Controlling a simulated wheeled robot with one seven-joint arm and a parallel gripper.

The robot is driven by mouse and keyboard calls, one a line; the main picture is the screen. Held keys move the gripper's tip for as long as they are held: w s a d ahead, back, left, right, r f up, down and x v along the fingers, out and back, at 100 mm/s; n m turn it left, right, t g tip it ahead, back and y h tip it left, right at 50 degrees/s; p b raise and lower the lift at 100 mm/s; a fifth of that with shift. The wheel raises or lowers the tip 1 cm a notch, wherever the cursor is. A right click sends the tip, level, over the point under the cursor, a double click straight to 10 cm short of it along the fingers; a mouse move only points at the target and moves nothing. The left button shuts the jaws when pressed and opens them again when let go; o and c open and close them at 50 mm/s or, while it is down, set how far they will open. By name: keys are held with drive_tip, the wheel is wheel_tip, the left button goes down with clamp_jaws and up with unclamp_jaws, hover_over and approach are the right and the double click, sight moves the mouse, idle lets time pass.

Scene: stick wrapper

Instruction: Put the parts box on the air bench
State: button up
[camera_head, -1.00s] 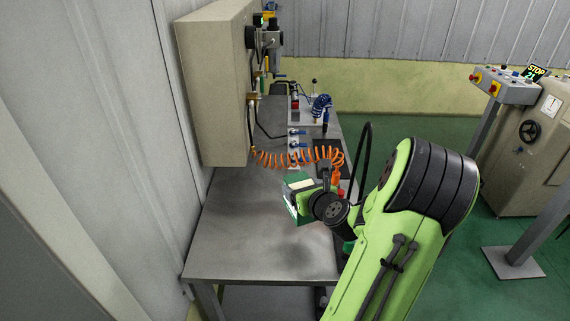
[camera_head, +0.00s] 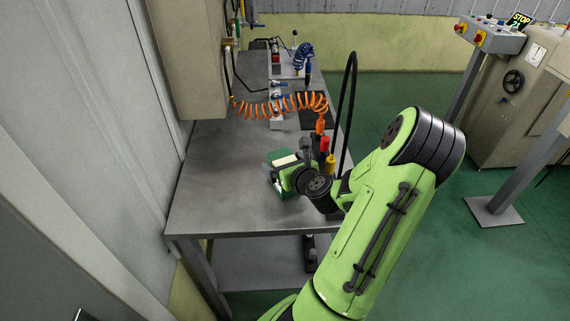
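The parts box (camera_head: 281,158) is a small green box with a pale top or label. It is at the right part of the grey metal air bench (camera_head: 215,190), partly hidden behind my wrist. My gripper (camera_head: 283,170) is right at the box, at the end of my green arm. Its fingers are mostly hidden, so I cannot tell whether they are closed on the box. I also cannot tell whether the box touches the bench top or hangs just above it.
An orange coiled air hose (camera_head: 280,106) crosses the bench behind the box. Red and yellow bottles (camera_head: 325,148) stand close by on the right. A beige cabinet (camera_head: 187,60) overhangs the back left. The bench's front left is clear. A control stand (camera_head: 490,38) is at right.

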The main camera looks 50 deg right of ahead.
drive_tip(key=shift+s+a+r, duration=0.1)
drive_tip(key=shift+s, duration=0.25)
drive_tip(key=b+v, duration=0.8)
drive_tip(key=v, duration=0.3)
drive_tip(key=shift+a+b, duration=0.15)
drive_tip(key=shift+b, duration=0.25)
